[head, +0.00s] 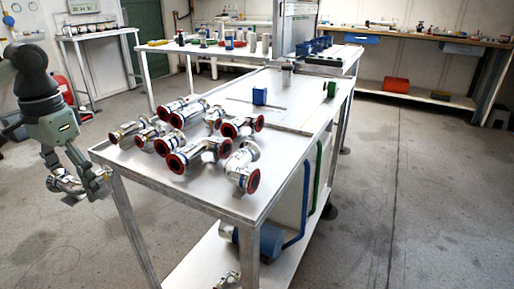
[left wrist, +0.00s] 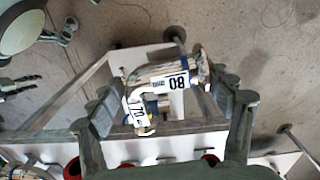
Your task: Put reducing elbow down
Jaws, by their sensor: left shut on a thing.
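The reducing elbow (head: 66,184) is a shiny metal bent pipe fitting. My left gripper (head: 76,178) is shut on it and holds it in the air just off the left end of the near table. In the left wrist view the elbow (left wrist: 178,80) shows white labels reading 80 and 70, between the two fingers of the left gripper (left wrist: 163,98). The near table (head: 190,187) is light grey, and several similar fittings with red-rimmed ends (head: 196,154) lie on its near left part. My right gripper cannot be made out.
A blue block (head: 259,96) and a green part (head: 329,89) stand toward the table's far end. The table's middle right is mostly clear. A blue motor-like unit (head: 262,241) sits on the lower shelf. Benches stand behind.

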